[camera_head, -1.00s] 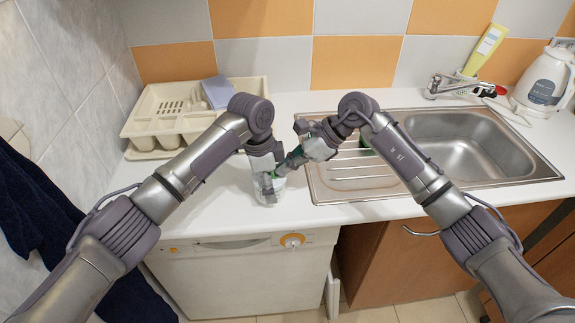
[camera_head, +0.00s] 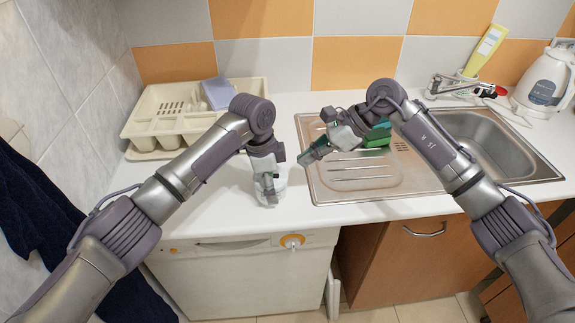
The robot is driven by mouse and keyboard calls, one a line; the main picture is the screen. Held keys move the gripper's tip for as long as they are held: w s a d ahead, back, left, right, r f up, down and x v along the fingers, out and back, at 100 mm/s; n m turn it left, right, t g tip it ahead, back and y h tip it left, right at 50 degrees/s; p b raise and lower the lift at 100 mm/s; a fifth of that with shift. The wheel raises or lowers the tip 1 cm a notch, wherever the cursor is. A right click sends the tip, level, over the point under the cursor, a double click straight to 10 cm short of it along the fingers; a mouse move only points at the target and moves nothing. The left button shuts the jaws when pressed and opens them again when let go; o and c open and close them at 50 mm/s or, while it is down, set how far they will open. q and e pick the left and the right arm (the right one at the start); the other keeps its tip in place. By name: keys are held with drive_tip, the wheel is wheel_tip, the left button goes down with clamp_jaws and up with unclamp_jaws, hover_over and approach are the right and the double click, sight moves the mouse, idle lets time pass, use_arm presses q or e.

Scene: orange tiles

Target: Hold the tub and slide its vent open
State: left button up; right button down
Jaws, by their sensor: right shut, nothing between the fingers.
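The tub (camera_head: 281,184) is a small whitish, see-through container on the white counter, left of the sink. My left gripper (camera_head: 269,192) is at the tub, its fingers in front of it and hiding much of it. I cannot tell whether its fingers are closed on the tub. The vent cannot be made out. My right gripper (camera_head: 306,159) is shut and empty, above the left edge of the drainboard, to the upper right of the tub and apart from it.
A cream dish rack (camera_head: 150,127) stands at the back left. The steel sink (camera_head: 345,188) fills the right side, with a green thing (camera_head: 376,138) on its drainboard, partly behind my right gripper. A kettle (camera_head: 543,82) and a yellow-green tube (camera_head: 484,50) stand at the back right.

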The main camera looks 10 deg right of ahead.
use_arm(q)
drive_tip(key=shift+a, duration=0.15)
use_arm(e)
drive_tip(key=v, duration=0.6)
use_arm(q)
drive_tip(key=o, duration=1.2)
